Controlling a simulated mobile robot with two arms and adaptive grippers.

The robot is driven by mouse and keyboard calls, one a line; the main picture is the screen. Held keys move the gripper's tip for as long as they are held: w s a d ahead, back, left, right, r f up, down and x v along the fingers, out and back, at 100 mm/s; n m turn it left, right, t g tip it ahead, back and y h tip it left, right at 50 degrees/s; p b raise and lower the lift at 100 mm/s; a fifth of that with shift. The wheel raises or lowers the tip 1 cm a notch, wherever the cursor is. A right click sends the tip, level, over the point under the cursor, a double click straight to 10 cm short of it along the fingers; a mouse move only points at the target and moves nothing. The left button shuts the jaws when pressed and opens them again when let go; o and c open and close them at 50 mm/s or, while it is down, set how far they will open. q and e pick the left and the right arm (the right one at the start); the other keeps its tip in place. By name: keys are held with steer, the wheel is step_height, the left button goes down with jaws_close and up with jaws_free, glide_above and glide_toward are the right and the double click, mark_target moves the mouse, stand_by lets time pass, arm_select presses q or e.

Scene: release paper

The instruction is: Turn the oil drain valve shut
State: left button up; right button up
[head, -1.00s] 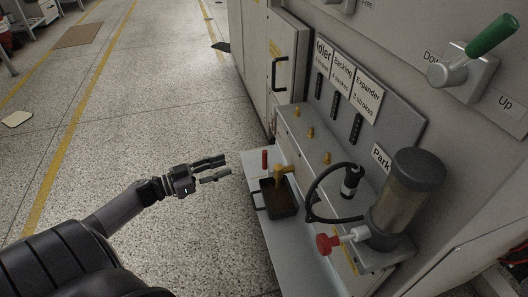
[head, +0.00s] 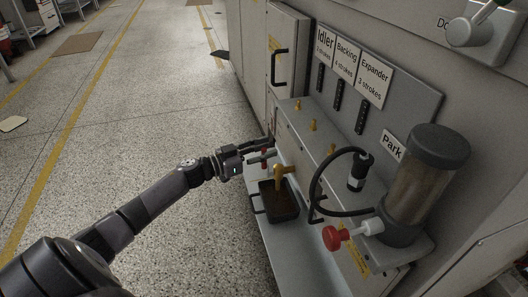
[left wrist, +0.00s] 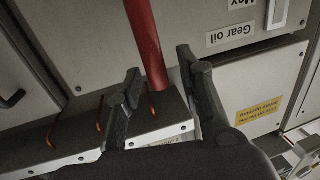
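The brass drain tap (head: 283,174) juts from the machine's front above a black pan. Its red handle (head: 264,158) shows just left of it in the head view. My left gripper (head: 270,148) reaches in from the left at this handle. In the left wrist view a red bar (left wrist: 147,45) runs down from the top between the spread fingers (left wrist: 160,95) of my left gripper. Gaps show beside the bar, so the fingers are open around it, not clamped. My right gripper is in neither view.
The black pan (head: 293,207) with dark oil sits on a grey ledge (head: 283,248). A red knob (head: 331,238), a black hose (head: 316,187) and a cylindrical reservoir (head: 425,185) stand to the right.

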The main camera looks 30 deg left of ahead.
arm_select(q)
jaws_close()
stand_by(0.4)
stand_by(0.4)
